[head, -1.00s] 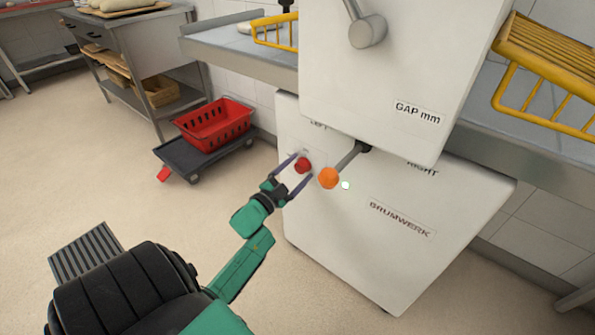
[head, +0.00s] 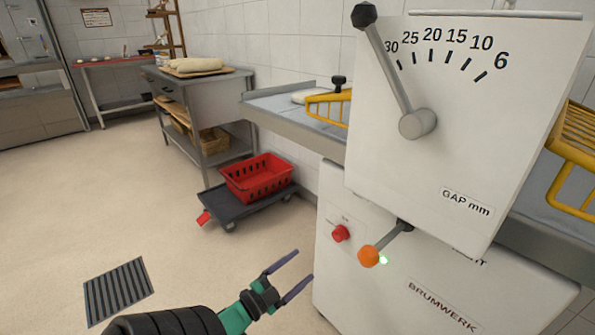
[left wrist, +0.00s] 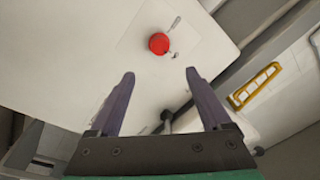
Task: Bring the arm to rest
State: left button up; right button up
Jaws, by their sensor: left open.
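My left gripper (head: 295,276) is open and empty, low in front of the white machine (head: 440,130). Its two purple fingers also show in the left wrist view (left wrist: 160,100), spread apart with nothing between them. A red button (head: 341,233) on the machine's lower panel is up and right of the gripper, apart from it; it also shows in the left wrist view (left wrist: 159,43) beyond the fingertips. A lever with an orange knob (head: 369,256) sticks out right of the button, beside a small green light (head: 383,260). My right gripper is out of view.
A red basket (head: 260,178) sits on a dark wheeled dolly (head: 245,205) behind the gripper. A grey table (head: 205,95) with dough stands further back. Yellow guards (head: 328,107) flank the machine. A floor grate (head: 118,290) lies at lower left. The floor at left is clear.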

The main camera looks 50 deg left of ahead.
pick_arm(q)
jog(key=shift+f, duration=0.1)
dwell(0.4)
notch_tip(320, 180, down, 10)
jog(key=w+d+n+g+y, duration=0.2)
jog(key=n+g, duration=0.2)
jog(key=g, duration=0.1)
jog(key=s+d+f+n+g+h, duration=0.3)
jog(key=s+d+f+g, duration=0.8)
jog(key=d+f, duration=0.35)
jog(key=s+a+r+g+p, duration=0.1)
jog(key=s+a+r+p, duration=0.1)
jog(key=s+p, duration=0.6)
jog(key=s+a+r+g+p, duration=0.1)
jog(key=s+r+p, duration=0.2)
jog(key=s+p, duration=0.5)
jog(key=p, duration=0.7)
jog(key=shift+s+a+r+y+p, duration=0.2)
jog(key=shift+a+r+y+p, duration=0.1)
jog(key=shift+a+p, duration=0.1)
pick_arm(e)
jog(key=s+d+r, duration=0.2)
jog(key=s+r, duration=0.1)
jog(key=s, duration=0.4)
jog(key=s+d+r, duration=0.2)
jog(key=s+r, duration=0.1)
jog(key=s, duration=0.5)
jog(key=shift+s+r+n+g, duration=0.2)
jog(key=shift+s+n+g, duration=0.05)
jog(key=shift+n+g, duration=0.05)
